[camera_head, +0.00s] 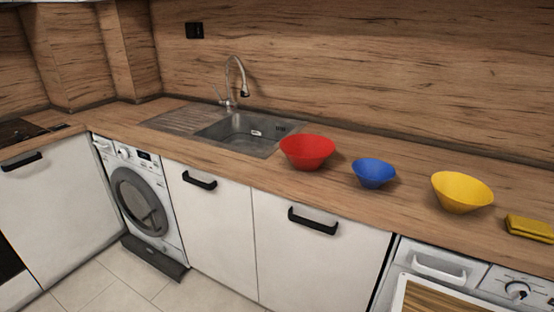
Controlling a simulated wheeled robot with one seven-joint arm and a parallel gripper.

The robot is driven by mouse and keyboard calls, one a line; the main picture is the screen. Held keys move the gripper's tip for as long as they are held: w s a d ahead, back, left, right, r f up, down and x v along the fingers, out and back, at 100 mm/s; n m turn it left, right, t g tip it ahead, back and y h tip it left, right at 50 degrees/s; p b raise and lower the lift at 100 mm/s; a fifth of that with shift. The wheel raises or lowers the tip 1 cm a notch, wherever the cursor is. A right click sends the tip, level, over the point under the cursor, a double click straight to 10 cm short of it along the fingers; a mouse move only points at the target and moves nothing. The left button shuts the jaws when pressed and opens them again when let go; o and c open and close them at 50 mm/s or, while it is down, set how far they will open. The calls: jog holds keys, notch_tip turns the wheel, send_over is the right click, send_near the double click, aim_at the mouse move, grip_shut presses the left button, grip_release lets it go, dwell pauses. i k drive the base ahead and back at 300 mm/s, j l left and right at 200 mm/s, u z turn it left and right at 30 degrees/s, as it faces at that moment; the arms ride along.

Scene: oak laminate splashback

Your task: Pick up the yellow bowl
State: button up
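The yellow bowl (462,192) stands on the wooden countertop (402,206), toward the right of the head view. It is round, wide at the rim and narrow at the base, and looks empty. Nothing touches it. My gripper is not in this view.
A blue bowl (374,173) and a larger red bowl (307,152) stand left of the yellow one. A sink (243,133) with a tall faucet (237,80) is further left. The wooden splashback (380,70) rises behind.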

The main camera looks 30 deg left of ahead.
aim_at(457, 193)
jog(key=i+j+u, duration=0.15)
jog(key=u, duration=0.25)
jog(key=i+j+u, duration=0.1)
jog(key=u, duration=0.35)
jog(key=i+u, duration=0.15)
jog(key=u, duration=0.25)
jog(key=z, duration=1.35)
jog(key=i+j, duration=0.05)
